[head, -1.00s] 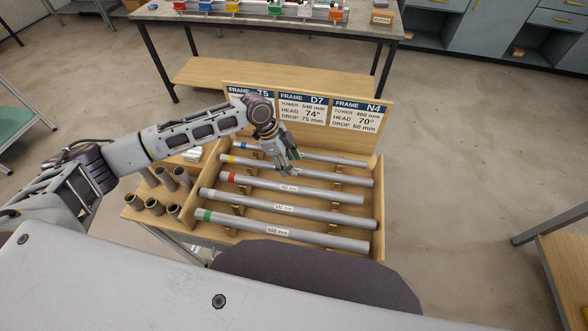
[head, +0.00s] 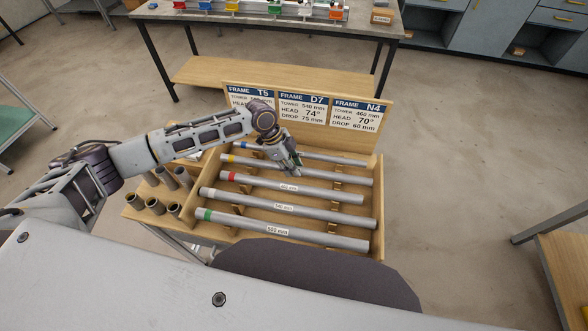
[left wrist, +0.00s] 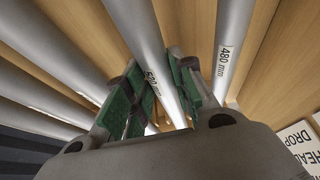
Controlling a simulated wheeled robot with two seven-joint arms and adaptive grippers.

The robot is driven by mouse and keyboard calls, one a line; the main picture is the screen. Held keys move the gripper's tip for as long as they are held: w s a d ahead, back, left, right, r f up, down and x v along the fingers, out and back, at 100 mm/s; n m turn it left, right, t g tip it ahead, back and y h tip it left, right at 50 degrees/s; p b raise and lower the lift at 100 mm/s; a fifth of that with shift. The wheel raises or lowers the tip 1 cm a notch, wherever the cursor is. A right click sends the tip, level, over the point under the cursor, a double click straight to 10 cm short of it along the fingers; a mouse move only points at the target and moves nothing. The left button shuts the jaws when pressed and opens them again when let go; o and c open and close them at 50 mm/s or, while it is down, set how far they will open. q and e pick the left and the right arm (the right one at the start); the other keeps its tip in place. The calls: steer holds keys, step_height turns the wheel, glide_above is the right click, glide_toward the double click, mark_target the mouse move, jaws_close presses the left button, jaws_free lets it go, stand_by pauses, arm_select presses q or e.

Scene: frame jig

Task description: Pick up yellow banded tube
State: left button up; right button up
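The yellow banded tube (head: 345,179) is a grey tube with a yellow band near its left end. It lies second from the back in a wooden rack. My left gripper (head: 294,169) is over its middle, pointing down. In the left wrist view, the gripper's green-padded fingers (left wrist: 160,95) stand apart, one on each side of a tube (left wrist: 142,35) with a partly hidden label that seems to read 520 mm. The fingers partly cover this tube, and I cannot tell whether they touch it. My right gripper is not in view.
The blue-banded tube (head: 320,157) lies behind, the red-banded tube (head: 325,193) in front. The plain-looking and green-banded tubes (head: 330,239) lie nearer me. Frame cards (head: 303,108) stand upright at the rack's back. Short cylinders (head: 154,206) stand at the left.

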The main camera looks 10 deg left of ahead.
arm_select(q)
jaws_close()
steer(key=shift+r, duration=0.1)
step_height(320, 180, up, 10)
steer(key=shift+b, duration=0.4)
stand_by(0.3)
stand_by(0.5)
